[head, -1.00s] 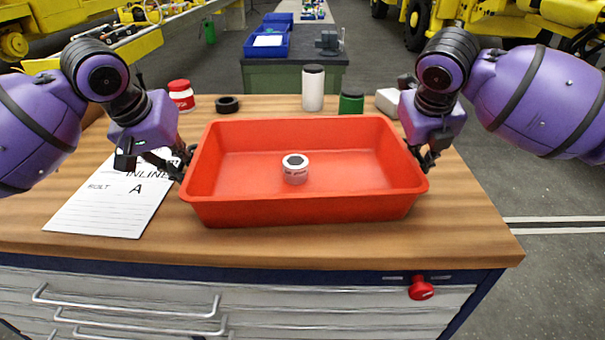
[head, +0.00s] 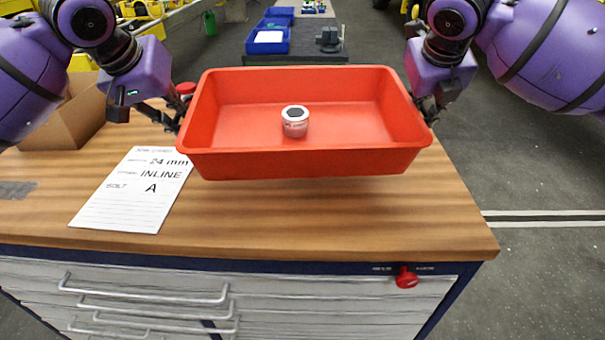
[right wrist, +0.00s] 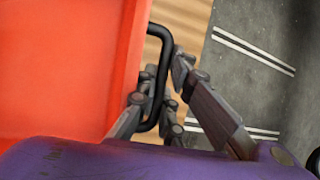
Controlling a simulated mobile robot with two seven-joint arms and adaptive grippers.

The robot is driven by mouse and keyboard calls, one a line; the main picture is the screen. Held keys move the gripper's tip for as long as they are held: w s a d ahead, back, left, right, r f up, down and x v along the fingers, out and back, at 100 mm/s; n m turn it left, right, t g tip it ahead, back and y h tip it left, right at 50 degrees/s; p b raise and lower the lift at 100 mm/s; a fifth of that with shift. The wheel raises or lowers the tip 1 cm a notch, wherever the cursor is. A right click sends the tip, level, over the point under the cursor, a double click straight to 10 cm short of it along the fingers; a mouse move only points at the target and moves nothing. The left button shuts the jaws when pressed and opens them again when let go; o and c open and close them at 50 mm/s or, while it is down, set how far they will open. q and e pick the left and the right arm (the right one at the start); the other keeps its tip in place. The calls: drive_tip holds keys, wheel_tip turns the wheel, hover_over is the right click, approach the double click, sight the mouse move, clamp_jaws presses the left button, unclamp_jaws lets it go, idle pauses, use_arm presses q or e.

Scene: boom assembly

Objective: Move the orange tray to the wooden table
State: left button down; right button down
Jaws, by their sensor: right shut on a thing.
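The orange tray (head: 300,162) is level in the air above the wooden table (head: 330,222), with a gap below it. A small white-and-pink round part (head: 295,122) with a dark top sits inside it. My right gripper (head: 430,112) is at the tray's right end. In the right wrist view my right gripper (right wrist: 163,78) is shut on the tray's black handle (right wrist: 164,60). My left gripper (head: 172,118) is at the tray's left end; its fingertips are partly hidden there, so its grip is unclear.
A paper card (head: 135,190) lies on the table at the left, and a cardboard box (head: 75,120) stands behind it. A red-lidded jar (head: 186,90) is partly hidden behind the tray. A farther bench holds blue bins (head: 268,40). The table's front is clear.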

use_arm(q)
drive_tip(key=shift+d+r, duration=0.15)
drive_tip(key=shift+d, duration=0.05)
use_arm(e)
drive_tip(key=shift+a+r, duration=0.15)
drive_tip(key=shift+a, duration=0.05)
use_arm(q)
drive_tip(key=shift+s, duration=0.1)
